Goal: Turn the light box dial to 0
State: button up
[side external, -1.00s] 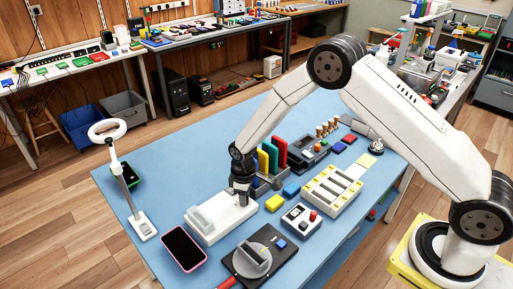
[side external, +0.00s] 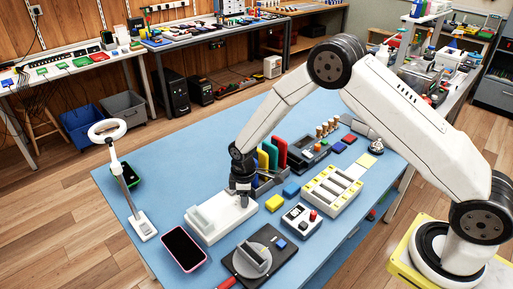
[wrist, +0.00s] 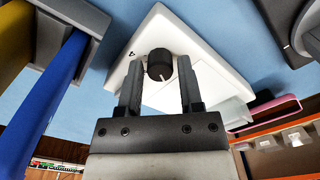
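The white light box (side external: 208,222) lies on the blue table at the front middle in the side external view. It also shows in the wrist view (wrist: 205,45). Its black round dial (wrist: 160,65) has a white pointer line and sits near one corner of the box. My gripper (wrist: 160,75) is open, with a finger to each side of the dial in the wrist view and a gap visible on both sides. In the side external view, my gripper (side external: 241,200) is low over the right end of the box and hides the dial.
A rack with coloured upright pieces (side external: 272,158) stands close behind my gripper. A pink-edged phone (side external: 183,249) lies in front. The table's left part is mostly clear.

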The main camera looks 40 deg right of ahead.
jog(key=shift+o, duration=0.9)
jog(key=shift+r, duration=3.9)
jog(key=shift+s+d+r, duration=0.25)
jog(key=shift+s+r, duration=0.1)
jog(key=shift+r, duration=0.1)
jog(key=s+d+r+m+t, duration=0.1)
jog(key=s+d+r+m, duration=0.2)
jog(key=s, duration=0.6)
jog(key=s+d+r+m+t, duration=0.1)
jog(key=s+d+r+m, duration=0.2)
jog(key=s, duration=0.7)
notch_tip(320, 180, up, 2)
jog(key=m, duration=0.3)
jog(key=shift+s+d+r+t, duration=0.15)
jog(key=shift+s+t, duration=0.05)
jog(key=shift+t, duration=0.1)
